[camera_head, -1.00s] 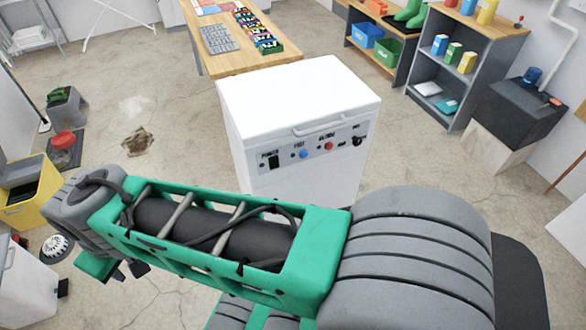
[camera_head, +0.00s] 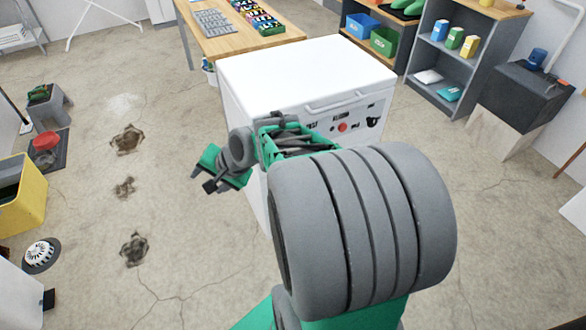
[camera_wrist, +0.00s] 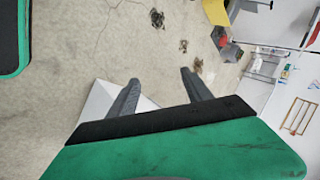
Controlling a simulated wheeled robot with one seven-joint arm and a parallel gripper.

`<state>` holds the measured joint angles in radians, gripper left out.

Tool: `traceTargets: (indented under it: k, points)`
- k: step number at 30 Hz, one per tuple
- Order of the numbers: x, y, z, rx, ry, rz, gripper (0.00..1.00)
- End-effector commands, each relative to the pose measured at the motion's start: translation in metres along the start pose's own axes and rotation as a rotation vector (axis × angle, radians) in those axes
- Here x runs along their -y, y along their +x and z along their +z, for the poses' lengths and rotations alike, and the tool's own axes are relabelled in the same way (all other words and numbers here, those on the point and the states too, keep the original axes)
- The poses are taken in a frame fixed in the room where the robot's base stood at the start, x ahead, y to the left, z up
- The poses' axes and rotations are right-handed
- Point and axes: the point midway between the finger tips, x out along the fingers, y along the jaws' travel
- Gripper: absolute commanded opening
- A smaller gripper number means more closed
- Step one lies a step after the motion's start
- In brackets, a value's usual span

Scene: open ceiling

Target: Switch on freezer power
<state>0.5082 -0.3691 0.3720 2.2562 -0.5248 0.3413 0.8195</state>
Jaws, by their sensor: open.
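The white chest freezer (camera_head: 290,75) stands ahead of me in the head view, its lid shut with a handle bar along the front edge. Its control panel (camera_head: 355,124) is on the upper front face. A red button (camera_head: 342,127) and a black knob show there. The left part of the panel, where the power switch was visible earlier, is hidden behind my arm. My gripper (camera_head: 207,182) is at the freezer's left front, open and empty, pointing left and away from the panel. In the wrist view its two fingers (camera_wrist: 158,92) are apart over the floor.
A wooden table (camera_head: 240,42) with coloured items stands behind the freezer. Grey shelves (camera_head: 455,50) and a dark box (camera_head: 520,103) are at the right.

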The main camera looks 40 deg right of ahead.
Motion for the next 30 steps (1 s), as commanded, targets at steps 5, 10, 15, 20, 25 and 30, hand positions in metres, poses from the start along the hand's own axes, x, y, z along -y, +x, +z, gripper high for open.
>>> traceTargets:
  k: [5, 10, 15, 20, 25, 30]
  points:
    - [-0.096, 0.090, -0.098, -0.053, 0.914, -0.443, 0.58]
    - [-0.185, 0.072, -0.184, 0.009, 1.603, -0.945, 0.58]
    - [-0.230, 0.042, -0.216, 0.089, 1.863, -1.213, 0.58]
    - [-0.219, 0.048, -0.231, 0.103, 1.878, -1.231, 0.58]
    - [-0.202, 0.066, -0.254, 0.103, 1.875, -1.229, 0.58]
    - [-0.193, 0.075, -0.270, 0.099, 1.877, -1.228, 0.58]
